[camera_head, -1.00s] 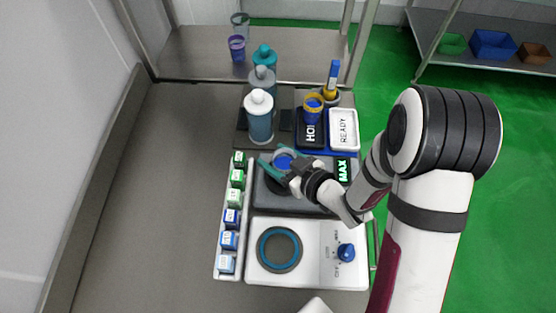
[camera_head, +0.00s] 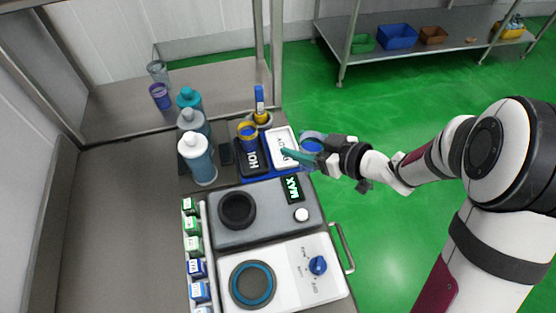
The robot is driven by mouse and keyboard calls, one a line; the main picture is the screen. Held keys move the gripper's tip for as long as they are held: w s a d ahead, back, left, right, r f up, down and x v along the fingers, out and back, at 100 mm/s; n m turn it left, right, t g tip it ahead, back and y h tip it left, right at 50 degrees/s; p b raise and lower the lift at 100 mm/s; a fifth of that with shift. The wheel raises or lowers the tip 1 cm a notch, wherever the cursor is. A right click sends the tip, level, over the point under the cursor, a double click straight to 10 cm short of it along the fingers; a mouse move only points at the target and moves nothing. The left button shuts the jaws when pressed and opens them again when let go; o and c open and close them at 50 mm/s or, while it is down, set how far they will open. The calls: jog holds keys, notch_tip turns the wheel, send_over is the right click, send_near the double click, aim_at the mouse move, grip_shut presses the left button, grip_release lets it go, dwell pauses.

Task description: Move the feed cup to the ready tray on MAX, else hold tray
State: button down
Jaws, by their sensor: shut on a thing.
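My gripper (camera_head: 309,153) is shut on the feed cup (camera_head: 312,137), a cup with blue inside. It holds the cup at the right side of the white ready tray (camera_head: 283,136). The fingers partly cover the tray's lettering, and I cannot tell the cup's height above it. The dark hold tray (camera_head: 252,165) lies just left of the ready tray, with a yellow-rimmed blue cup (camera_head: 247,135) at its back. The display (camera_head: 292,188) on the grey machine (camera_head: 268,225) reads MAX in green. The machine's round dark pad (camera_head: 237,210) is bare.
Several bottles (camera_head: 198,160) stand left of the trays. A yellow holder with a blue marker (camera_head: 260,105) stands behind them. A white unit with a blue knob (camera_head: 317,265) is in front. A row of small labelled blocks (camera_head: 193,245) lines the left side.

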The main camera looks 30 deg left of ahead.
jog(key=w+d+f+m+t, duration=0.2)
jog(key=w, duration=0.7)
jog(key=shift+h, duration=0.4)
jog(key=a+f, duration=0.2)
jog(key=a, duration=0.1)
jog(key=s+a+f, duration=0.1)
jog(key=a+f, duration=0.1)
jog(key=a, duration=0.2)
jog(key=a+f, duration=0.2)
jog(key=a, duration=0.2)
jog(key=shift+s+a+f, duration=0.1)
jog(key=shift+s+f, duration=0.15)
jog(key=shift+f, duration=0.05)
jog(key=shift+a+f, duration=0.1)
jog(key=shift+f, duration=1.9)
jog(key=shift+f, duration=0.15)
jog(key=shift+c, duration=0.6)
grip_release()
